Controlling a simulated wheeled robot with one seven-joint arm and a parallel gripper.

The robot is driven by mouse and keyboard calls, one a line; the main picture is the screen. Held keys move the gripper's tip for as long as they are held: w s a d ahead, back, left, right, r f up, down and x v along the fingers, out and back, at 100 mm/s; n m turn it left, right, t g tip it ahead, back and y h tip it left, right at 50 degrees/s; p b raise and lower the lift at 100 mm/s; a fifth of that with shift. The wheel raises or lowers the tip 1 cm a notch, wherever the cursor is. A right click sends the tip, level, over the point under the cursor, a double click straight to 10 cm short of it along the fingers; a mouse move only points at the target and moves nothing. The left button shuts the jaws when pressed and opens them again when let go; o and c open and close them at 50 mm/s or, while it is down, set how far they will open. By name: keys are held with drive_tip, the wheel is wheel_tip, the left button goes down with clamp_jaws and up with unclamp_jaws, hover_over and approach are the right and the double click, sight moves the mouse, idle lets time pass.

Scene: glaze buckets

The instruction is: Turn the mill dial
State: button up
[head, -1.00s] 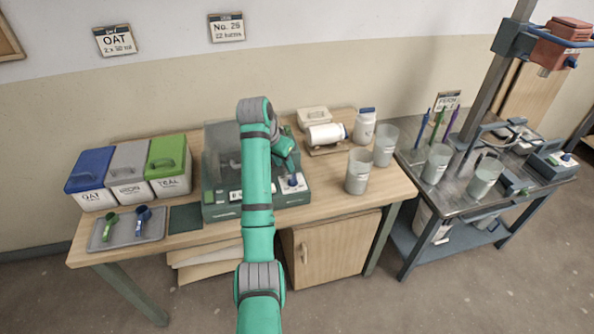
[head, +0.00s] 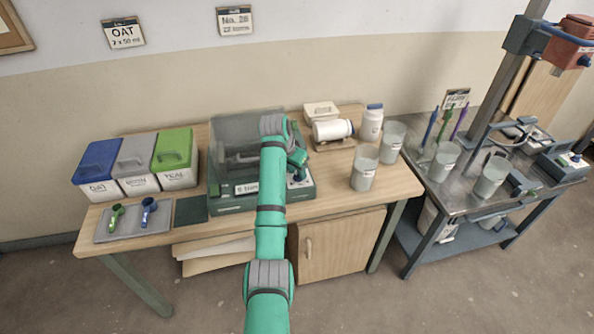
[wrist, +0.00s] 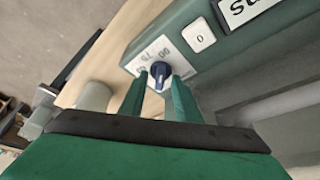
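The mill is a dark green box (head: 232,205) with a clear cover, standing mid-table. Its dial is a dark blue knob on a white plate with numbers at the front right corner. In the wrist view the dial (wrist: 158,70) sits between my fingertips, with its pointer end towards my gripper. My gripper (wrist: 159,80) is open, with one finger on each side of the knob and small gaps visible. I cannot tell if either finger touches it. In the head view my arm hides part of the mill, and the gripper (head: 297,168) is at the dial.
A white button marked 0 (wrist: 199,36) is beside the dial plate. Lidded bins (head: 135,165) and a tray of scoops (head: 133,224) are left of the mill. A white jar (head: 332,130) lies behind right, and clear buckets (head: 364,168) stand right.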

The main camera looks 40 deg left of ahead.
clamp_jaws()
drive_tip(key=shift+w+n, duration=0.1)
drive_tip(key=shift+n, duration=0.2)
drive_tip(key=n, duration=0.1)
drive_tip(key=n+y, duration=0.1)
drive_tip(key=n, duration=0.1)
drive_tip(key=shift+d+n+y, duration=0.2)
drive_tip(key=shift+n+y, duration=0.1)
drive_tip(key=n, duration=0.2)
drive_tip(key=n+g+y, duration=0.1)
drive_tip(key=n, duration=0.1)
drive_tip(key=shift+w+d+n+y, duration=0.1)
drive_tip(key=shift+w+n+y, duration=0.05)
drive_tip(key=shift+n+y, duration=0.15)
drive_tip(key=n+g, duration=0.1)
drive_tip(key=n, duration=0.2)
drive_tip(key=n+g+y, duration=0.1)
drive_tip(key=n, duration=0.2)
drive_tip(key=shift+w+d+r, duration=0.1)
drive_tip(key=shift+w+r, duration=0.05)
drive_tip(key=shift+w, duration=0.05)
drive_tip(key=shift+w+n+g, duration=0.1)
drive_tip(key=shift+n+g, duration=0.9)
drive_tip(key=shift+n, duration=1.5)
